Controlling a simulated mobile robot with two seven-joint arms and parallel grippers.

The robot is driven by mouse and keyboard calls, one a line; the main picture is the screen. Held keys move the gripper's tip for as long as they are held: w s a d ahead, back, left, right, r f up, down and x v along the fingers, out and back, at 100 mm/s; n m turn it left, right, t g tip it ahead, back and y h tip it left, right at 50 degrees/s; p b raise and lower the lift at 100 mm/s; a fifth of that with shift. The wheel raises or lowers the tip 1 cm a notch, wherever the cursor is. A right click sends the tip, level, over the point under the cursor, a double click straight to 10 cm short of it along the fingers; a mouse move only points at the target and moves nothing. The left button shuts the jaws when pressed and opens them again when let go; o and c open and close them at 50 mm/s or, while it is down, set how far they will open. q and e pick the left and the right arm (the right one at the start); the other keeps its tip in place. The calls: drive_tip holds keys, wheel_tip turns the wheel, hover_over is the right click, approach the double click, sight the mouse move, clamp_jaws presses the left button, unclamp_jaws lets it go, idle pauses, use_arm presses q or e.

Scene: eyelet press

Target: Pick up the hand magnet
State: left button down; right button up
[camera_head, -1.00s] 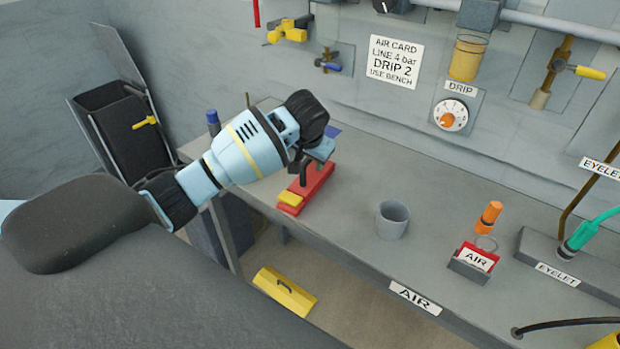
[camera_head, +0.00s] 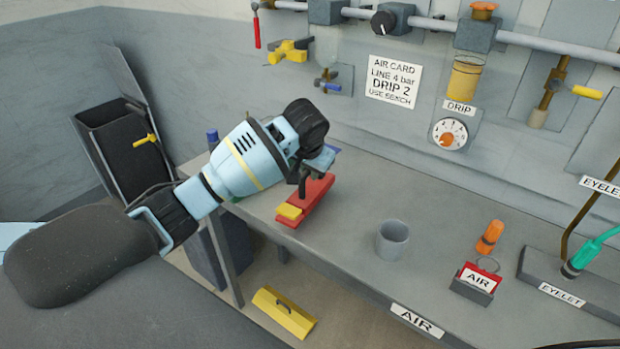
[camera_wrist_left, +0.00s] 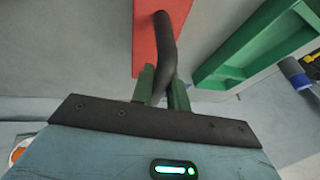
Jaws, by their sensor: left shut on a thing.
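The hand magnet (camera_head: 318,198) is a red bar with a yellow end and a dark bent handle. My left gripper (camera_head: 303,172) comes in from the left above it and is shut on the handle. In the left wrist view, the green fingers (camera_wrist_left: 162,90) stand on both sides of the dark handle, with the red body (camera_wrist_left: 146,45) beyond. The magnet appears slightly above the bench; its underside is hidden. My right gripper is not in view.
A green frame (camera_wrist_left: 250,50) and a blue-capped bottle (camera_wrist_left: 293,68) lie near the magnet. A yellow toolbox (camera_head: 283,313) sits below the bench.

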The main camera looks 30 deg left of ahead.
use_arm(q)
drive_tip(key=s+a+r, duration=0.2)
drive_tip(key=s+a, duration=0.7)
drive_tip(key=s, duration=0.4)
drive_tip(key=shift+s+r, duration=0.15)
drive_tip(key=shift+r, duration=0.25)
